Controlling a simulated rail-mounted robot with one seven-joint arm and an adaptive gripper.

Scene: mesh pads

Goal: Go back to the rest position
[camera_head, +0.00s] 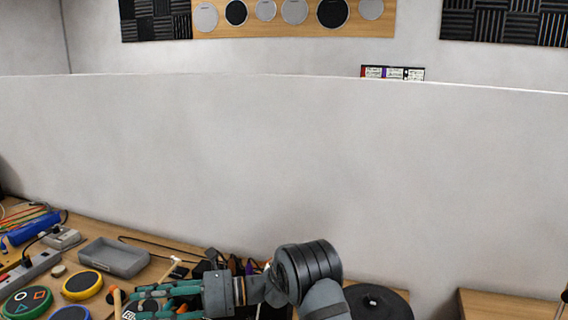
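My gripper (138,305) is low in the head view, left of centre, with its teal fingers pointing left over the cluttered table (185,249). The two fingers appear apart, and I see nothing clearly held between them. Small dark and light items show behind and between the fingers, too small to make out. My arm comes in from the bottom edge, right of the gripper, and its lower part is cut off.
A black round object (378,302) is right of my arm. A pale partition (280,160) stands behind.

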